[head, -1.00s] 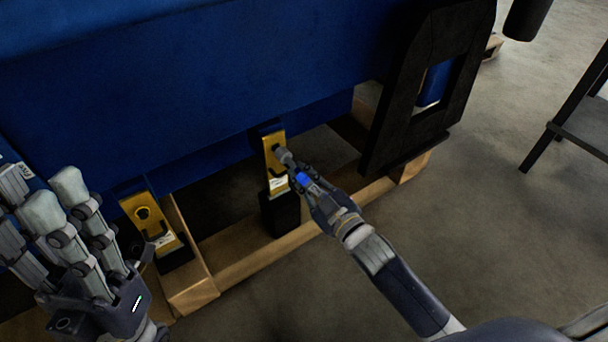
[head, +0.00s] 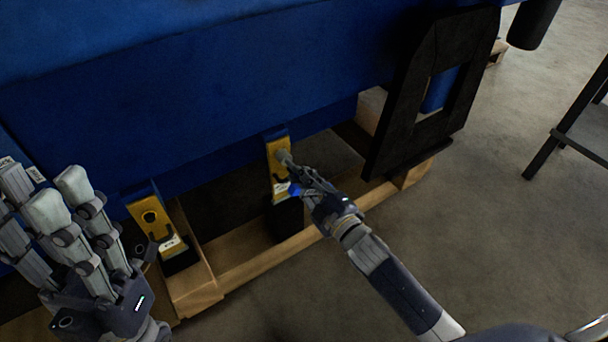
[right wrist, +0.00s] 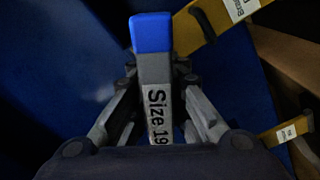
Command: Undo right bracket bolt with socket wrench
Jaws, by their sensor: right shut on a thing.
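The right bracket (head: 279,184) is a yellow plate with a white label, fixed below the blue engine side in the head view. My right gripper (head: 308,187) is just right of it, shut on the socket wrench (head: 284,157). The wrench's grey head sits against the upper part of the bracket and hides the bolt. In the right wrist view the wrench (right wrist: 158,95) reads "Size 19", has a blue end and lies between the fingers. My left gripper (head: 92,225) is at the lower left, fingers raised and apart, with nothing seen in it.
A second yellow bracket (head: 148,216) with a round hole stands to the left. A wooden pallet (head: 240,270) runs beneath the engine (head: 200,110). A black frame (head: 400,130) stands right of the right bracket. Floor at the right is clear up to a dark stand (head: 566,135).

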